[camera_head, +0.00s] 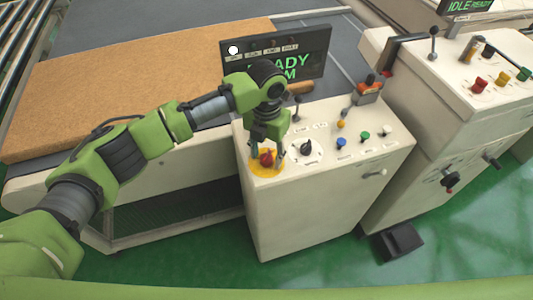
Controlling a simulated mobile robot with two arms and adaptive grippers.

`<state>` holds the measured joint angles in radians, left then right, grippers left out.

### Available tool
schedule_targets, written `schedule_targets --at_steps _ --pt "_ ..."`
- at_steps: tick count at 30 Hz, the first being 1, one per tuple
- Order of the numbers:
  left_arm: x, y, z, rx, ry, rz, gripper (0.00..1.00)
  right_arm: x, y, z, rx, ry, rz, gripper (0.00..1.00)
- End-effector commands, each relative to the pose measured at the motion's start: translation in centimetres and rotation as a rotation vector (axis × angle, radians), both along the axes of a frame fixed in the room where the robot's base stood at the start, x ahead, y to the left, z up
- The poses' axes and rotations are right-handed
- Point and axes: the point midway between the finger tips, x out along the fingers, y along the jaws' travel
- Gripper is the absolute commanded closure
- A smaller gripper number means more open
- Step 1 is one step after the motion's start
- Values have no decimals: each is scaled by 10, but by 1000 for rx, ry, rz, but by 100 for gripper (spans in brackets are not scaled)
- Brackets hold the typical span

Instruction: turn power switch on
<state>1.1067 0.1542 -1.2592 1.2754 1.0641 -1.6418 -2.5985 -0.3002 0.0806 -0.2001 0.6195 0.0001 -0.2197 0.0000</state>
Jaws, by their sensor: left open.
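A red rotary switch knob (266,157) stands on a yellow round plate (258,168) at the left front corner of the cream control console (300,220). My left gripper (266,152) points down over this knob, with its fingers apart on either side of it. Whether the fingers touch the knob cannot be told. A display (312,57) behind the gripper shows green letters ending in "READY", partly hidden by my arm. My right gripper is not in view.
A black knob (307,147), blue (341,142), green (364,136) and other buttons, and an orange-topped lever (369,85) share the console top. A second console (455,85) stands to the right. A brown mattress (140,85) lies on the conveyor behind my arm. A black pedal (398,241) is on the green floor.

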Motion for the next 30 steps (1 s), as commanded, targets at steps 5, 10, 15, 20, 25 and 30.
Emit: schedule_targets --at_steps 5,10,15,20,25,30 --pt "1 0 13 -1 -2 0 57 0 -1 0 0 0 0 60" --pt "1 0 47 -2 -4 0 57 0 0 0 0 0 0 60" --pt "1 0 84 -1 -4 -1 57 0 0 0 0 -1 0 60" --pt "1 0 108 -1 -2 0 57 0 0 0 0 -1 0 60" --pt "0 0 119 0 0 0 57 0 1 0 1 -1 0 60" --pt "0 0 120 0 0 0 57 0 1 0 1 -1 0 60"
